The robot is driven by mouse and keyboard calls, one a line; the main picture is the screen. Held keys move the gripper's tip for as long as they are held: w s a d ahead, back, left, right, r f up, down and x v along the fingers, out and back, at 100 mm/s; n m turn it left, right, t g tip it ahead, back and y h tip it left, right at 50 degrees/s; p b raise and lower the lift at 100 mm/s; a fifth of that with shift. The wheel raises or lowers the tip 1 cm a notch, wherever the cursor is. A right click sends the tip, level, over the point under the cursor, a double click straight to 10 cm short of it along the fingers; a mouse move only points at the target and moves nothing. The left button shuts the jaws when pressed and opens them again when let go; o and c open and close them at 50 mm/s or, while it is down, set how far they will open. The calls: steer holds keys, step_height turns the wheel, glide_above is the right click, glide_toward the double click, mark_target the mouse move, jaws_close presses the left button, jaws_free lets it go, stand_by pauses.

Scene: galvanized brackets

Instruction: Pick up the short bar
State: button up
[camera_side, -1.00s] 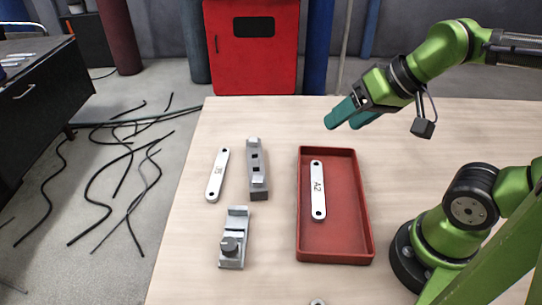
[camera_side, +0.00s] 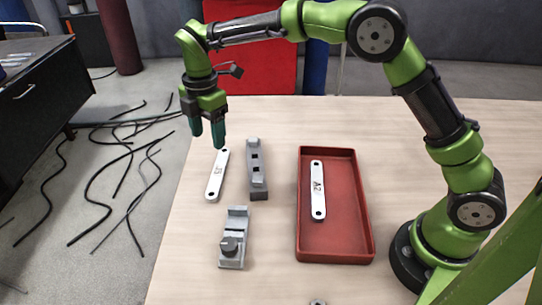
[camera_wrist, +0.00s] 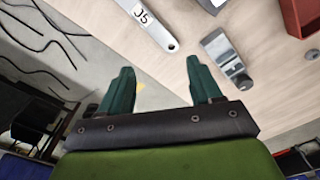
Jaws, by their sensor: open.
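A white bar marked J5 (camera_side: 217,175) lies flat on the table at the left and looks a little shorter than the other bar. It shows at the top of the wrist view (camera_wrist: 148,24), its far part cut off by the frame. A white bar marked A2 (camera_side: 318,190) lies inside the red tray (camera_side: 335,247). My gripper (camera_side: 207,140) hangs fingers down near the back end of the J5 bar, apparently above table level. In the wrist view its teal fingers (camera_wrist: 158,70) are apart, with nothing between them.
A grey block with square holes (camera_side: 257,185) stands just right of the J5 bar. A metal fixture with a dark knob (camera_side: 232,243) stands nearer the camera and shows in the wrist view (camera_wrist: 222,48). The table's left edge is close to the bar.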

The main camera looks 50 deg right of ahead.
steer(key=w+r+n, duration=0.1)
steer(key=w+n, duration=0.1)
steer(key=n, duration=0.4)
glide_above(215, 181)
steer(key=f, duration=1)
steer(key=shift+w+a+f, duration=0.15)
steer(key=shift+w+f, duration=0.15)
steer(key=shift+s+d+f, duration=0.1)
steer(key=shift+s+f, duration=0.05)
steer(key=shift+f, duration=1.2)
steer(key=shift+s+d+f, duration=0.1)
steer(key=shift+s+f, duration=0.05)
steer(key=shift+f, duration=1.2)
steer(key=shift+c, duration=0.5)
steer(key=shift+r, duration=0.1)
jaws_close()
